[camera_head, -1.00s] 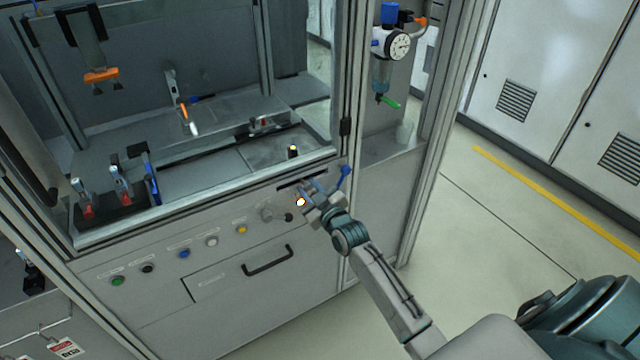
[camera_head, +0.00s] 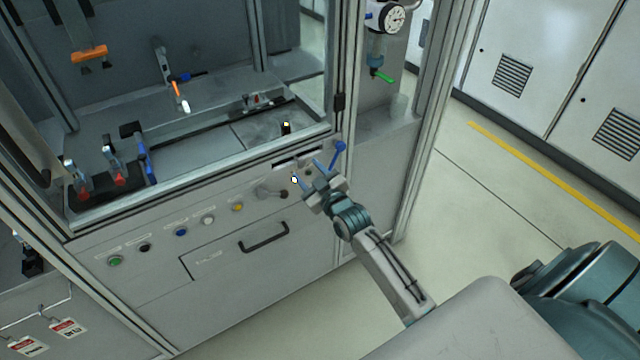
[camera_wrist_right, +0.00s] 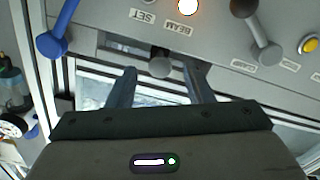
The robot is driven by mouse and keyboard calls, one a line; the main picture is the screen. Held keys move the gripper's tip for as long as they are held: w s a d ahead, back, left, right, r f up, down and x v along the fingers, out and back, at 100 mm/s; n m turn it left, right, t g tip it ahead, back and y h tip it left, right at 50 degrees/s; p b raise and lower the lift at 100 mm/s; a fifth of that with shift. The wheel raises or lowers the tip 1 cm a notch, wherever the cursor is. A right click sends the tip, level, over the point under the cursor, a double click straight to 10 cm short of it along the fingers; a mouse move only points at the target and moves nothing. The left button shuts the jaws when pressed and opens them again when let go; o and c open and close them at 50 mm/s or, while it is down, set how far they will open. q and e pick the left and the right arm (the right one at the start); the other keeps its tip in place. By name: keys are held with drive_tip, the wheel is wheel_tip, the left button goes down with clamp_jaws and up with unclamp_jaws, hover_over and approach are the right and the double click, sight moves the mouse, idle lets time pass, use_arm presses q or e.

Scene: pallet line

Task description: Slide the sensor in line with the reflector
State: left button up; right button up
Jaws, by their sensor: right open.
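My right gripper (camera_head: 314,174) is open in front of the cabinet's front panel, just right of the lit BEAM lamp (camera_head: 294,180). I cannot tell whether the fingers touch the knob. The slot (camera_head: 290,159) also shows in the head view. I cannot tell which part is the sensor or the reflector. My left gripper is not in view.
A blue lever (camera_head: 338,155) is close to the right of my gripper. A grey lever with a dark knob (camera_head: 272,192), a yellow button (camera_head: 238,207) and a drawer handle (camera_head: 264,237) are to its left. Free floor lies to the right.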

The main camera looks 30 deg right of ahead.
drive_tip(key=s, duration=0.8)
drive_tip(key=shift+d, duration=0.15)
drive_tip(key=s+d+f+m+g+h, duration=0.1)
drive_tip(key=s+f+g, duration=0.3)
drive_tip(key=f, duration=0.8)
drive_tip(key=s+d+f+m+g, duration=0.15)
drive_tip(key=s+f, duration=0.45)
drive_tip(key=f, duration=0.6)
drive_tip(key=s+d+f+g+h, duration=0.1)
drive_tip(key=s+f+g, duration=0.25)
drive_tip(key=f, duration=0.95)
drive_tip(key=s+a+f+g, duration=0.1)
drive_tip(key=s+f+g, duration=0.1)
drive_tip(key=s+f, duration=0.4)
drive_tip(key=s+a+f+m+g, duration=0.1)
drive_tip(key=s+f+g, duration=0.2)
drive_tip(key=s, duration=1.3)
drive_tip(key=s+a+f+m+g, duration=0.1)
drive_tip(key=s+a+f+g, duration=0.1)
drive_tip(key=s+f, duration=0.8)
drive_tip(key=shift+s+g+y, duration=0.3)
drive_tip(key=shift+s+g, duration=0.1)
drive_tip(key=shift+s, duration=0.5)
